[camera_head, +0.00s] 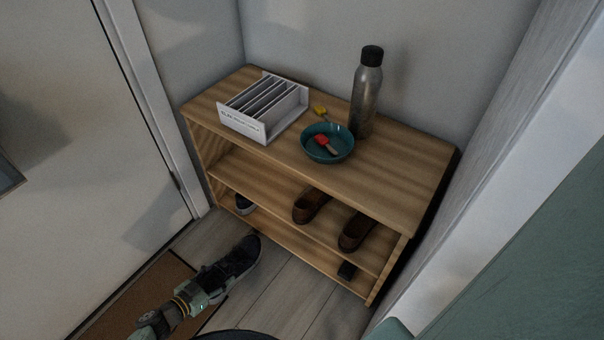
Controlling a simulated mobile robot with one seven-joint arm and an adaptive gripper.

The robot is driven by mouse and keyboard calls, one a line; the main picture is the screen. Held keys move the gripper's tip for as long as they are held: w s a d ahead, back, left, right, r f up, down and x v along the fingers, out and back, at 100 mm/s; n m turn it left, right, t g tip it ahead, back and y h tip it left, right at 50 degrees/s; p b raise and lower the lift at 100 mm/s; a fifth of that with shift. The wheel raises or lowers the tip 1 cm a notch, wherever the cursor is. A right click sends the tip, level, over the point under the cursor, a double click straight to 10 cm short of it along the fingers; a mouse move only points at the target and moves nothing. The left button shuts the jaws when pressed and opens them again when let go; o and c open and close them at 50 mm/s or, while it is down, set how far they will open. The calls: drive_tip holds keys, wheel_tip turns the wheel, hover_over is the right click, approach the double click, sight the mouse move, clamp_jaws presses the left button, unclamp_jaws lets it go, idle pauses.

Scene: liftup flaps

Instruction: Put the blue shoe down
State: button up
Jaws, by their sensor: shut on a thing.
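My gripper (214,280) is low at the bottom left, beside the front of the wooden shoe rack. It is shut on a dark shoe (242,257), which looks near black with a hint of blue. The held shoe points up and right toward the rack, over the grey floor; I cannot tell whether its sole touches the floor. The rack's wooden top (395,165) is above these.
On top are a white divided holder (262,105), teal bowl (327,143) and metal bottle (366,95). A brown mat (150,285) lies left.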

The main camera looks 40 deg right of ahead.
drive_tip(key=w+d+b, duration=0.1)
drive_tip(key=w+d, duration=0.2)
drive_tip(key=d, duration=0.6)
drive_tip(key=w+d+b, duration=0.2)
drive_tip(key=w+d, duration=0.1)
drive_tip(key=d, duration=0.5)
drive_tip(key=w+d+b, duration=0.1)
drive_tip(key=w+d, duration=0.2)
drive_tip(key=d, duration=0.6)
drive_tip(key=shift+w+d+b, duration=0.3)
drive_tip(key=shift+b, duration=0.1)
drive_tip(key=d, duration=0.1)
drive_tip(key=w+d+b, duration=0.1)
drive_tip(key=d, duration=0.1)
drive_tip(key=shift+w+d+f, duration=0.1)
drive_tip(key=shift+d, duration=0.1)
drive_tip(key=shift+d+f+b, duration=0.1)
drive_tip(key=shift+f+b, duration=0.1)
drive_tip(key=shift+b, duration=0.2)
drive_tip(key=shift+w, duration=0.1)
drive_tip(key=o, duration=1.3)
drive_tip(key=shift+f, duration=0.1)
drive_tip(key=shift+o, duration=0.2)
